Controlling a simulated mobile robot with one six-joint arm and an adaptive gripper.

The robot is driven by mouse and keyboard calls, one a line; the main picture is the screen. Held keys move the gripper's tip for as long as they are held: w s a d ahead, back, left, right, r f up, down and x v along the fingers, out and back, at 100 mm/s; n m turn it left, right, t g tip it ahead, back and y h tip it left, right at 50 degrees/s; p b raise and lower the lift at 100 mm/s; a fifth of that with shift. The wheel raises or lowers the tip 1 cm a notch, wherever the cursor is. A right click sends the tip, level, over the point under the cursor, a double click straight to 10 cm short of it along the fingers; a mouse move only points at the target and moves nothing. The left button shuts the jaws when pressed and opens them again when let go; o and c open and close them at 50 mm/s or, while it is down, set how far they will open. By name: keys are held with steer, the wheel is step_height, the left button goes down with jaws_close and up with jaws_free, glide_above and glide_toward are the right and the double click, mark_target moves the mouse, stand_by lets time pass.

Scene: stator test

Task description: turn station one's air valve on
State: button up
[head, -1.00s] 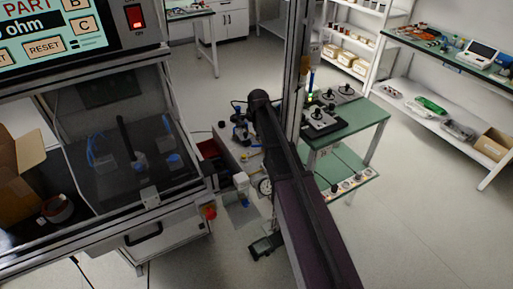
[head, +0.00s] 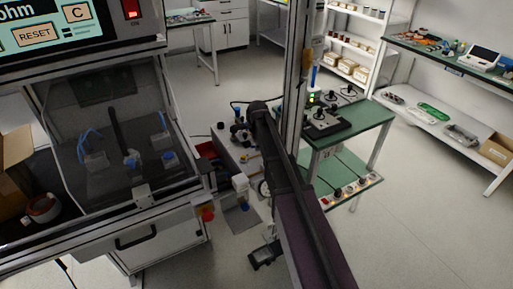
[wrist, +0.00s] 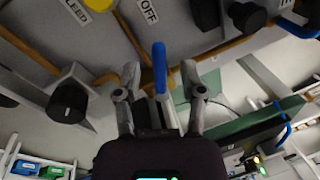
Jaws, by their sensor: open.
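A blue lever handle (wrist: 159,68) stands upright in the middle of the wrist view, near a white OFF label (wrist: 148,10) and tan pipes. It appears to be the air valve's handle. My gripper (wrist: 161,74) is open, with one grey finger on each side of the blue handle in the picture. I cannot tell whether the handle is at fingertip depth, and no contact is clear. In the head view my dark arm reaches up the middle, and I cannot make out the gripper or the valve handle there.
A BLEED label (wrist: 75,10) and a black knob (wrist: 68,101) are at the left of the wrist view. Another black knob (wrist: 247,15) is at upper right. In the head view, the enclosed station (head: 120,150) is left, a metal post close by my arm, and a green table (head: 355,125) right.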

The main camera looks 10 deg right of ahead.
steer(key=shift+f, duration=0.25)
jaws_close()
